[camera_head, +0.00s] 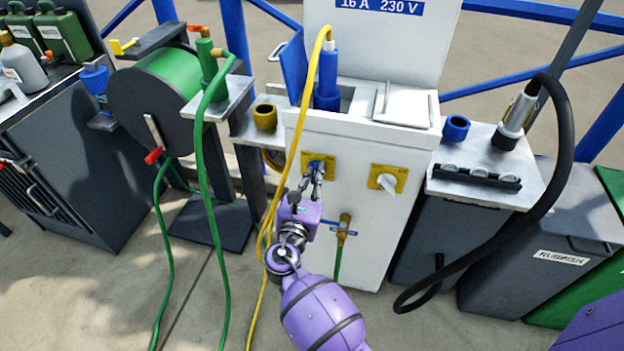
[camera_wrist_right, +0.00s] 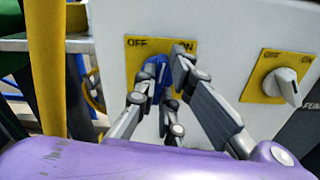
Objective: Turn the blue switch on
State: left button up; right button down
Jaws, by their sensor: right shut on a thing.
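The blue switch (camera_head: 318,161) sits on a yellow plate on the front of the white power pedestal (camera_head: 360,225). In the right wrist view the blue switch (camera_wrist_right: 153,69) shows between my fingers, below the plate's OFF and ON labels. My right gripper (camera_head: 312,176) reaches it from the front and is shut on it. In the right wrist view the fingers of my right gripper (camera_wrist_right: 167,80) lie on both sides of the knob and hide part of it, so its exact angle is hard to tell. My left gripper is not in view.
A white switch (camera_head: 387,182) on a second yellow plate is to the right. A yellow cable (camera_head: 294,150) hangs close to the left of my right gripper. A brass tap (camera_head: 343,229) is below the plates. A green hose reel (camera_head: 170,80) stands left.

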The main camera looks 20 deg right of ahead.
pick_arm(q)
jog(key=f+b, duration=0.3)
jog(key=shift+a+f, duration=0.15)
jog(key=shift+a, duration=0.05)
pick_arm(e)
jog(key=m, duration=0.7)
jog(key=shift+s+d+f+m, duration=0.15)
jog(key=shift+d+m, duration=0.05)
jog(key=shift+m, duration=0.1)
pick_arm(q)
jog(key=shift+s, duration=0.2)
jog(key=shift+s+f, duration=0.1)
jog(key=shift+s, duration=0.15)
pick_arm(e)
jog(key=c, duration=1.8)
grip_release()
jog(key=shift+c, duration=0.2)
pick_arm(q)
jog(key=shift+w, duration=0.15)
pick_arm(e)
jog(key=v, duration=1.2)
